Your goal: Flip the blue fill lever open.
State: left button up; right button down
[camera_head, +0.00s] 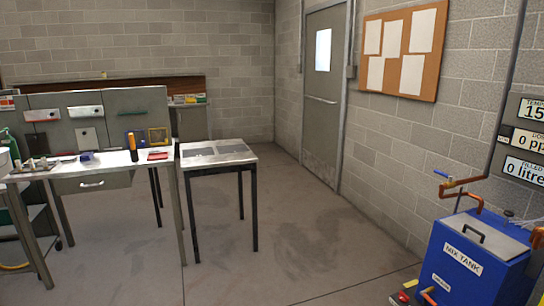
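A small blue lever (440,174) shows at the right, at the left end of an orange-brown pipe (462,182) near the block wall. The lever looks small, and I cannot tell whether it is open or closed. The pipe is above a blue mix tank (462,262) with a grey lid (484,236) and a dark handle. Neither of my grippers is in view.
Display panels (525,138) on the right read 0 ppm and 0 litres. A small metal table (218,153) stands centre-left, beside a workbench (118,162) with tools. The floor (310,225) between table and tank is clear. A grey door (323,110) is behind.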

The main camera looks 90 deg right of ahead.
aim_at(442, 174)
jog(key=l+z, duration=0.1)
jog(key=z, duration=0.4)
jog(key=k+l+z, duration=0.1)
jog(key=z, duration=0.35)
jog(key=l+z, duration=0.15)
jog(key=z, duration=0.35)
jog(key=l+z, duration=0.1)
jog(key=z, duration=0.4)
jog(key=l+z, duration=0.15)
jog(key=z, duration=0.3)
jog(key=i+l+z, duration=0.2)
jog(key=z, duration=0.2)
jog(key=i+l+z, duration=0.2)
jog(key=l+z, duration=0.2)
jog(key=i+l+z, duration=0.15)
jog(key=z, duration=0.3)
jog(key=i+l, duration=0.15)
jog(key=i, duration=0.25)
jog(key=i+l+z, duration=0.1)
jog(key=i, duration=0.3)
